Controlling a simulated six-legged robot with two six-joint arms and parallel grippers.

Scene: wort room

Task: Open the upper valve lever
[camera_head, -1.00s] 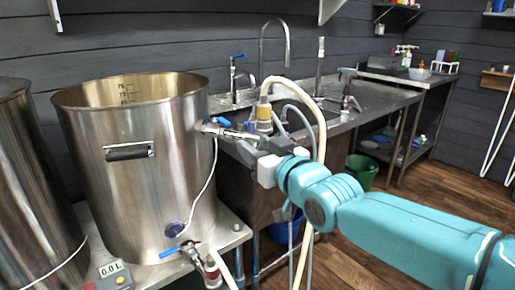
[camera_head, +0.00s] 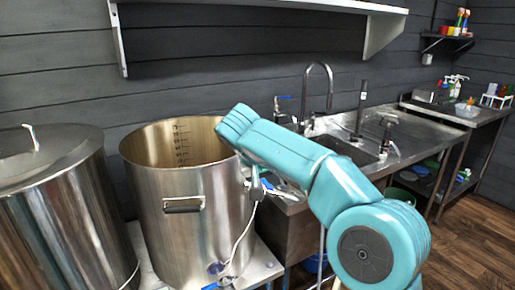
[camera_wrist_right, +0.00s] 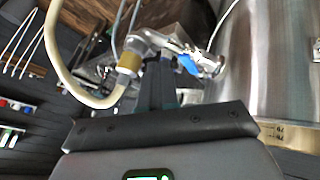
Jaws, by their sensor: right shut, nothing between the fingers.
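The large steel kettle (camera_head: 190,225) stands left of centre in the head view, its upper valve side mostly hidden by my right arm. In the right wrist view the upper valve (camera_wrist_right: 205,62) sticks out from the kettle wall (camera_wrist_right: 265,70), with a blue lever (camera_wrist_right: 187,64) and a brass-coloured hose fitting (camera_wrist_right: 129,63). My right gripper (camera_wrist_right: 160,78) is shut and empty, its dark fingers just beside the blue lever; I cannot tell whether they touch. In the head view the right gripper (camera_head: 257,187) is small and partly hidden beside the kettle. My left gripper is out of view.
A lidded steel vessel (camera_head: 55,215) stands left of the kettle. A white cable (camera_head: 240,240) hangs down the kettle's side. A sink counter (camera_head: 345,150) with taps is behind my right arm. A pale hose (camera_wrist_right: 60,60) curves close to the fingers in the wrist view.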

